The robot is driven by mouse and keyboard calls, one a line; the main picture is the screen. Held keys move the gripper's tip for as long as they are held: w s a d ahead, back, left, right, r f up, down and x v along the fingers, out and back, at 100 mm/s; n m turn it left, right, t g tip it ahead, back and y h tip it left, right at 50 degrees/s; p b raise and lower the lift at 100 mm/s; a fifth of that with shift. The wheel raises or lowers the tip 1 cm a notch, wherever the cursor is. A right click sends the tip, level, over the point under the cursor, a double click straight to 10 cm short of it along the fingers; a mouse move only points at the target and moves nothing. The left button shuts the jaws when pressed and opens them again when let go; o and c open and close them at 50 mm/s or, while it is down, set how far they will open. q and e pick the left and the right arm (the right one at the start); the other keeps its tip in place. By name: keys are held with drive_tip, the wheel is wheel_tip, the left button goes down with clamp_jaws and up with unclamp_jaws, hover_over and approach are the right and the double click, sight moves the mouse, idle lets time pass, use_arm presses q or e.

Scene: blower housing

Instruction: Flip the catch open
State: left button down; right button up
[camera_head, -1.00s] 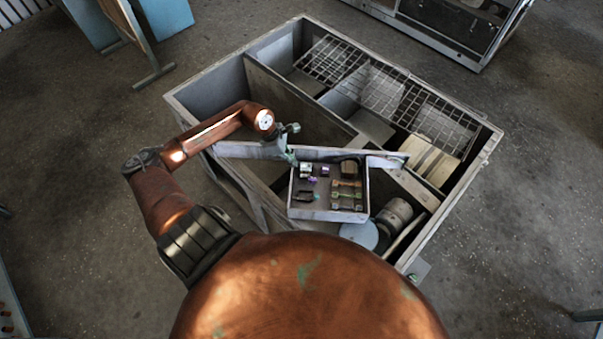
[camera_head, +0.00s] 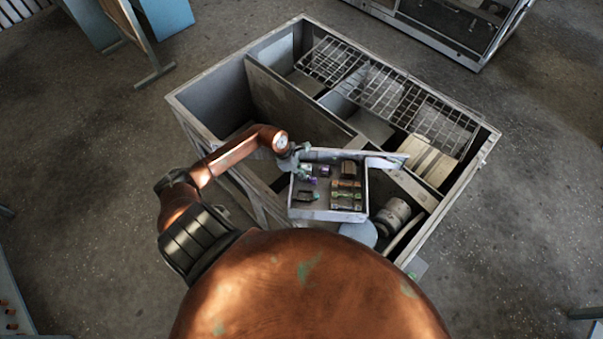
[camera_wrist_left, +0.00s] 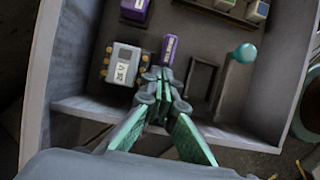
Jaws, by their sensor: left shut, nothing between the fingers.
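The open shallow housing (camera_head: 330,214) sits on the large crate, with small parts inside. A dark rectangular frame (camera_wrist_left: 203,80) with a teal ball knob (camera_wrist_left: 246,53) on a thin stem stands on its floor; this may be the catch. The knob also shows in the head view (camera_head: 316,197). My left gripper (camera_wrist_left: 160,78) is shut and empty inside the housing. Its tips are between a grey block with yellow studs (camera_wrist_left: 123,65) and the dark frame, close to a purple cylinder (camera_wrist_left: 169,48); I cannot tell whether they touch it. My right gripper is not in view.
The housing's near wall (camera_wrist_left: 90,110) stands close around the fingers. More small parts, one purple (camera_wrist_left: 135,10), sit deeper inside. The crate (camera_head: 210,135) has open compartments, wire grids (camera_head: 385,92) and a metal cylinder (camera_head: 392,216) right of the housing.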

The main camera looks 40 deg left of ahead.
sight(312, 178)
use_arm(q)
drive_tip(key=shift+w+d+b, duration=0.4)
drive_tip(key=shift+w+d, duration=0.05)
drive_tip(key=shift+d, duration=0.15)
drive_tip(key=shift+w+d+b, duration=0.35)
drive_tip(key=shift+w+d, duration=0.05)
drive_tip(key=shift+d, duration=0.2)
drive_tip(key=shift+r, duration=0.1)
drive_tip(key=shift+r, duration=0.25)
drive_tip(key=p+v, duration=0.4)
drive_tip(key=v, duration=0.5)
drive_tip(key=shift+s+a, duration=0.15)
drive_tip(key=shift+a, duration=0.05)
drive_tip(key=shift+r, duration=0.1)
